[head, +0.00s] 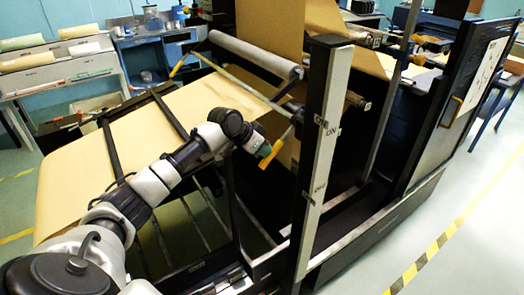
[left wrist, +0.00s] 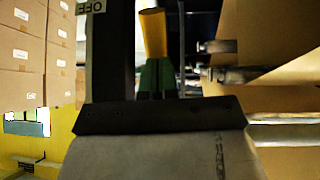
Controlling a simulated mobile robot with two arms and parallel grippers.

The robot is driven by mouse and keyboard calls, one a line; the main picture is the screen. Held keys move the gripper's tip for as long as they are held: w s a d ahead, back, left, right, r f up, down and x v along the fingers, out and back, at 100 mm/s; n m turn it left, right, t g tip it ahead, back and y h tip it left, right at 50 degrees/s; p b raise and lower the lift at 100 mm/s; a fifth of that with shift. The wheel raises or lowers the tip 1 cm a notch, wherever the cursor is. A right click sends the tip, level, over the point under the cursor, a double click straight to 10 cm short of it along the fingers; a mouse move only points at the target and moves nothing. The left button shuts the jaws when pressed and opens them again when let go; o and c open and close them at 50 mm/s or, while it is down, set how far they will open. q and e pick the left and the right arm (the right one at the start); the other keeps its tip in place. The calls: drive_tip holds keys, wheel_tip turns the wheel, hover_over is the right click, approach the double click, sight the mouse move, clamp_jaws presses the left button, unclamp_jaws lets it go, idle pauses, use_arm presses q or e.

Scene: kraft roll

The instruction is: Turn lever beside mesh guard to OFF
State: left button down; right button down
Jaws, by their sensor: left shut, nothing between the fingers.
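A lever with an orange-yellow handle (head: 269,156) sits left of a pale upright post (head: 322,160) in the head view. The handle (left wrist: 153,32) also shows in the left wrist view, straight ahead of my fingertips. My left gripper (head: 262,147) is at the handle, and its green fingertips (left wrist: 156,76) are shut with nothing between them. I cannot tell whether they touch the handle. An OFF label (left wrist: 91,7) is on the dark and pale post at the top of the wrist view. I cannot make out the mesh guard. My right gripper is not in view.
Brown kraft paper (head: 130,135) runs over the machine bed behind my left arm. A grey roller (head: 255,54) and a hanging brown sheet (head: 270,25) are above. Stacked cartons (left wrist: 35,60) show in the wrist view. The floor at right is open beyond striped tape (head: 440,240).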

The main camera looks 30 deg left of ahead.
sight(272, 155)
use_arm(q)
drive_tip(key=shift+w+d+f+t+h+b, duration=0.15)
drive_tip(key=shift+w+f+t+h+b, duration=0.15)
drive_tip(key=shift+f+t+b, duration=0.55)
drive_tip(key=shift+w+d+f+t+h+b, duration=0.2)
drive_tip(key=shift+w+f+b, duration=0.25)
drive_tip(key=shift+b, duration=0.9)
drive_tip(key=shift+w+d+f+t+h+b, duration=0.2)
drive_tip(key=shift+w+f+t+b, duration=0.35)
drive_tip(key=shift+b, duration=0.55)
drive_tip(key=shift+t+b, duration=0.3)
drive_tip(key=shift+b, duration=0.2)
